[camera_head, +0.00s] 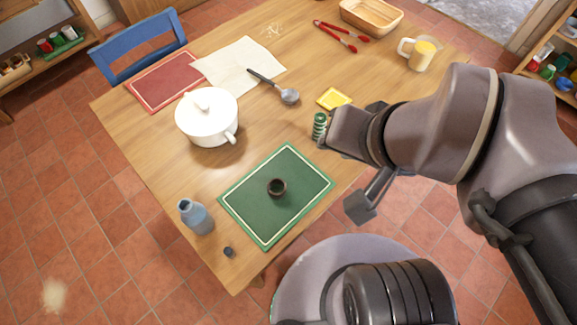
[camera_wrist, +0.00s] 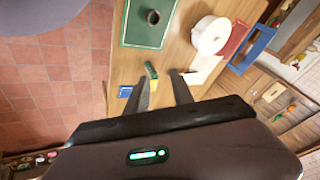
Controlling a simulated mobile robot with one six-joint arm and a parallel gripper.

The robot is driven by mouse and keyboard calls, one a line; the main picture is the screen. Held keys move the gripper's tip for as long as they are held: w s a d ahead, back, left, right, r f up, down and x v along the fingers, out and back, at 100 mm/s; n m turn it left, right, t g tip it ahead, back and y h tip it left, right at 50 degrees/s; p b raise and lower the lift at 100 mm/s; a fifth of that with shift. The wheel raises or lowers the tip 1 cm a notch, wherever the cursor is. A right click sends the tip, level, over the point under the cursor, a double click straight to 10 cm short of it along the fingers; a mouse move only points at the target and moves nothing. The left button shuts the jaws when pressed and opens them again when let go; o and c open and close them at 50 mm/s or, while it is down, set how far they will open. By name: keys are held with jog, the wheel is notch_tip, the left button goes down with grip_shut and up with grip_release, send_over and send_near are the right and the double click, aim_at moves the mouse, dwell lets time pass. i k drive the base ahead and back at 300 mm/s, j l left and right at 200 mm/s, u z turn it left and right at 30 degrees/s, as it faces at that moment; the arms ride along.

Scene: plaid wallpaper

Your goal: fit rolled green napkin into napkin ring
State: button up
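The rolled green napkin (camera_head: 320,127), with pale stripes, is on the wooden table just left of my gripper in the head view. In the wrist view the napkin (camera_wrist: 151,70) shows at the tip of the left finger. Whether the left finger touches the napkin I cannot tell. The napkin ring (camera_head: 277,187) is dark brown and round. It lies on the green placemat (camera_head: 246,213), and it also shows in the wrist view (camera_wrist: 153,17). My arm hides the fingertips in the head view.
A white lidded pot (camera_head: 208,121) stands left of the napkin. A blue bottle (camera_head: 195,216) is left of the green placemat. Table is bare between napkin and pot.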

aim_at(276, 180)
jog(key=i+l+u, duration=0.2)
jog(key=l+u, duration=0.25)
jog(key=i+l+u, duration=0.1)
jog(key=l+u, duration=0.15)
jog(key=u, duration=0.25)
jog(key=l+u, duration=0.9)
